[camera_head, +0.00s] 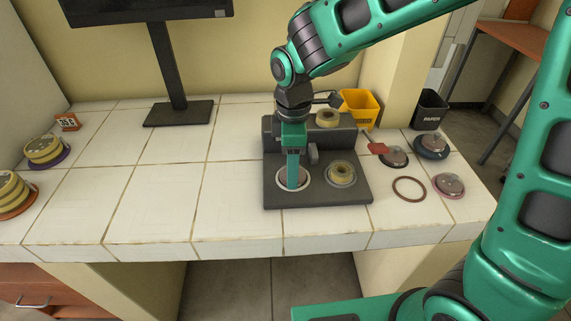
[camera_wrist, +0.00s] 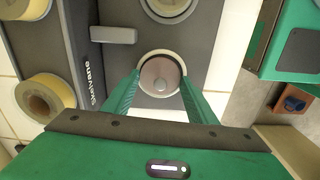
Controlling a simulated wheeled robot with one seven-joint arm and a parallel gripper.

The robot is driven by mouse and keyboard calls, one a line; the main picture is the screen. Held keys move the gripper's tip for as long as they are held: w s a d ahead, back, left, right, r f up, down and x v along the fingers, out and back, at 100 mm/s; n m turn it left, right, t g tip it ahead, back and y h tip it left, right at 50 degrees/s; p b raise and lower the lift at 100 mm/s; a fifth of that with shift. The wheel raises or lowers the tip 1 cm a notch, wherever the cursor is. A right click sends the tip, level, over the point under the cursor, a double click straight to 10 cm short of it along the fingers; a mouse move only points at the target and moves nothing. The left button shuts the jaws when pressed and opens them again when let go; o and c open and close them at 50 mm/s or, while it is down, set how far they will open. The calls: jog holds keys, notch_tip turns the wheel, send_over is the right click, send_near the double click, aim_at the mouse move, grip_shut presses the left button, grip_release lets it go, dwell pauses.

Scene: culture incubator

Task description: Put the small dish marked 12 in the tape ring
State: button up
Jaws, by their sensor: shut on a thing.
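My gripper (camera_head: 293,186) reaches down into the left round well of the dark device (camera_head: 320,198). A thin reddish-brown ring (camera_head: 409,178), which looks like the tape ring, lies flat on the tiles right of the device. Its inside is empty.
Dark dishes (camera_head: 394,159) (camera_head: 432,148) and a pinkish dish (camera_head: 449,186) stand around the ring. A red flat piece (camera_head: 378,148) is near. The right well holds a round tan item (camera_head: 341,173). Yellow (camera_head: 359,106) and black bins (camera_head: 430,109) stand behind.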

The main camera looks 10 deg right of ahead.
jog(key=o, duration=1.1)
notch_tip(320, 180, up, 12)
jog(key=shift+r, duration=0.1)
